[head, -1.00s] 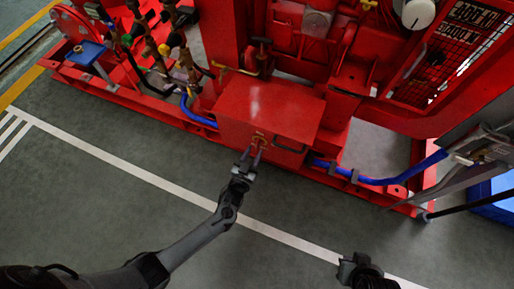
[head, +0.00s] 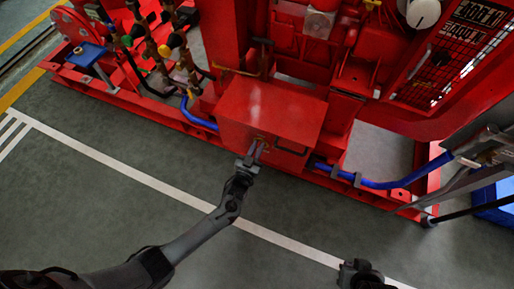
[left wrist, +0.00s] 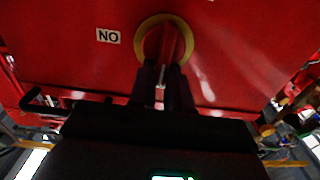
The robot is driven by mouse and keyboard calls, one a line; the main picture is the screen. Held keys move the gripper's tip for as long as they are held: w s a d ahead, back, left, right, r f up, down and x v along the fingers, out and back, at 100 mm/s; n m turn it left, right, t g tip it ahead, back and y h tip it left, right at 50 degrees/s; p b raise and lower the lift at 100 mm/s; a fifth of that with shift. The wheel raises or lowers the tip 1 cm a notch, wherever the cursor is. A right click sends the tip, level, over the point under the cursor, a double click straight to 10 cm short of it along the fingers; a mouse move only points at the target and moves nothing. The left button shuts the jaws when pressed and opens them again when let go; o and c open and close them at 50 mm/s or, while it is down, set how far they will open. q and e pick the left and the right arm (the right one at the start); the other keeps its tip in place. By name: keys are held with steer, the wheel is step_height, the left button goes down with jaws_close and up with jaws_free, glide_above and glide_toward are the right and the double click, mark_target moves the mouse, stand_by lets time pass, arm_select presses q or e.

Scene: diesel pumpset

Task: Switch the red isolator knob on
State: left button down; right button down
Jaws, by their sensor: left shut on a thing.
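The red isolator knob (left wrist: 168,45) sits in a yellow ring (left wrist: 143,47) on the front of a red box (head: 270,108). In the left wrist view its bar stands roughly upright in the picture. My left gripper (left wrist: 163,84) is shut on the knob, one finger on each side. In the head view my left gripper (head: 256,153) reaches the box front and hides most of the knob. A white label (left wrist: 108,36) beside the ring reads "NO" in the left wrist view. My right gripper (head: 360,271) is at the bottom edge, away from the box; its fingers are unclear.
A dark handle (head: 291,152) is on the box front, right of the knob. Blue hoses (head: 385,184) run low along the red base frame. Red machinery stands behind the box. The grey floor (head: 130,215) in front is clear, crossed by a white line.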

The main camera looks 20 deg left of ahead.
arm_select(q)
steer(key=shift+d+m, duration=0.1)
steer(key=shift+m, duration=0.3)
steer(key=m, duration=0.4)
steer(key=d+f+m+p, duration=0.1)
steer(key=m, duration=0.3)
steer(key=d+m+p, duration=0.1)
steer(key=m, duration=0.3)
steer(key=shift+f, duration=0.2)
steer(key=m, duration=0.3)
steer(key=shift+f+m, duration=0.5)
steer(key=shift+m, duration=0.6)
steer(key=shift+s, duration=0.1)
steer(key=c, duration=1.2)
jaws_free()
